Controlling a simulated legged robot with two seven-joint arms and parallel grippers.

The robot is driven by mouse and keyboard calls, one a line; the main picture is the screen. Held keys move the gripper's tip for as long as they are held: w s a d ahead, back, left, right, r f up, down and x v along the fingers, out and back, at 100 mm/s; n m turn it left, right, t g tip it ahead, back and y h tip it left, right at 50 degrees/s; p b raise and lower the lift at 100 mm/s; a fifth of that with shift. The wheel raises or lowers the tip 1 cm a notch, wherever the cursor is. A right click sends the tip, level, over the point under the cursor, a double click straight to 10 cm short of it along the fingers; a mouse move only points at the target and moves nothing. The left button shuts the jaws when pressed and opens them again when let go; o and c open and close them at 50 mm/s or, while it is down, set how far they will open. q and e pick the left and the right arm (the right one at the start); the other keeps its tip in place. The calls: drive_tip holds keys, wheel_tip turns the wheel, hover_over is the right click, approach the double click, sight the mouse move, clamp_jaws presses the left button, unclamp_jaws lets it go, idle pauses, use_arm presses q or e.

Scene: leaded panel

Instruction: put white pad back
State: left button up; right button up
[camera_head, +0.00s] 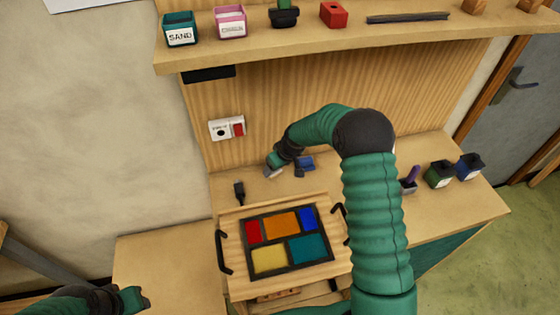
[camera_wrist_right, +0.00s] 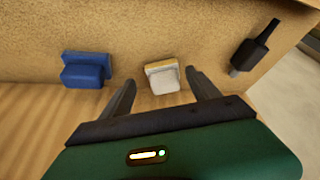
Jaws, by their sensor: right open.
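The white pad (camera_wrist_right: 163,79), pale with a tan edge, lies on the wooden surface between and just beyond the fingertips of my right gripper (camera_wrist_right: 160,82) in the wrist view. The two fingers stand apart, one on each side of it, and I see no grip on it. In the head view my right gripper (camera_head: 275,165) reaches down to the back of the bench, and the pad is hard to make out there. My left gripper (camera_head: 132,298) is at the lower left, far from the pad; its jaw state is unclear.
A blue pad (camera_wrist_right: 87,70) sits beside the white one, and a black-handled tool (camera_wrist_right: 258,45) lies on the other side. The leaded panel (camera_head: 285,241) with coloured panes lies in front on a board. A shelf (camera_head: 350,44) with labelled bins overhangs the back.

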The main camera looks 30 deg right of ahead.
drive_tip(key=v, duration=1)
drive_tip(key=shift+m+g+h, duration=0.3)
drive_tip(key=shift+m+g, duration=0.5)
drive_tip(key=s+a, duration=0.4)
drive_tip(key=s, duration=0.4)
drive_tip(key=s+a, duration=0.4)
drive_tip(key=s, duration=0.3)
drive_tip(key=s+a+b, duration=0.1)
drive_tip(key=s+a, duration=0.3)
drive_tip(key=s, duration=0.4)
drive_tip(key=shift+s+a+f, duration=0.25)
drive_tip(key=shift+s+f, duration=0.15)
drive_tip(key=shift+w+f, duration=0.2)
drive_tip(key=shift+w, duration=0.3)
drive_tip(key=shift+d, duration=0.1)
drive_tip(key=shift+s+r, duration=0.1)
drive_tip(key=shift+s, duration=0.1)
